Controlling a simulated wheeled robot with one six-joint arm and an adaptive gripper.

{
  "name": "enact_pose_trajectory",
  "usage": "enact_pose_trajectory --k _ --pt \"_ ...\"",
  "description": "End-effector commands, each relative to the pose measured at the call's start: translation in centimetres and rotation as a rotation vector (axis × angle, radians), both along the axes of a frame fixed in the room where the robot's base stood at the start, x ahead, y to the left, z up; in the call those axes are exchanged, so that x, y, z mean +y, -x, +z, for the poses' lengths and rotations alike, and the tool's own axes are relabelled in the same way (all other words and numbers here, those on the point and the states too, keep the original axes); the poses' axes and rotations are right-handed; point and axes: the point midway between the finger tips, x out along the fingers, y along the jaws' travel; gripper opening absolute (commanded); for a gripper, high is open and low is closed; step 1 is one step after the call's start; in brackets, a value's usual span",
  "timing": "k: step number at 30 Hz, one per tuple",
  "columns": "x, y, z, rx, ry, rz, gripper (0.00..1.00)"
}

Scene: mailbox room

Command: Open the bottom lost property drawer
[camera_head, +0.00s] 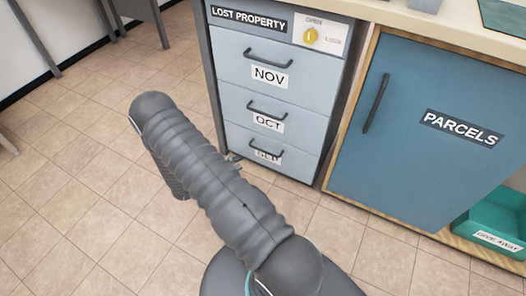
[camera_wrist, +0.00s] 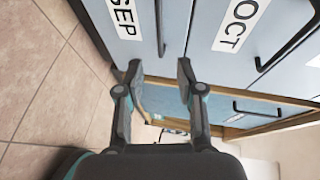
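The grey-blue lost property unit (camera_head: 222,70) has three drawers labelled NOV, OCT and SEP from top to bottom. The bottom SEP drawer (camera_head: 300,170) looks closed; its label is partly covered in the head view. Its dark bar handle (camera_head: 267,154) also shows in the wrist view (camera_wrist: 160,28), beside the SEP label (camera_wrist: 126,22). My gripper (camera_wrist: 158,68) is open and empty, its fingertips near the handle's lower end in the picture; I cannot tell whether they touch it. In the head view my arm hides most of the gripper.
The OCT drawer (camera_wrist: 205,50) with its handle (camera_wrist: 290,45) is beside the SEP drawer in the wrist view. A blue parcels door (camera_head: 425,150) stands to the right, with a green give away bin (camera_head: 495,220) beyond. Tiled floor (camera_head: 70,190) is clear to the left.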

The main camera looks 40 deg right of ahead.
Motion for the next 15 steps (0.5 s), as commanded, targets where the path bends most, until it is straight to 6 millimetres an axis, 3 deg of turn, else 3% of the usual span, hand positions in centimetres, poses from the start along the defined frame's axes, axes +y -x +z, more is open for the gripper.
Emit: enact_pose_trajectory --k 5,15 --pt "-1.7 0.1 -0.4 0.005 0.001 -0.001 0.37" --pt "-7.8 0.2 -1.6 0.003 0.0 -0.004 0.37"
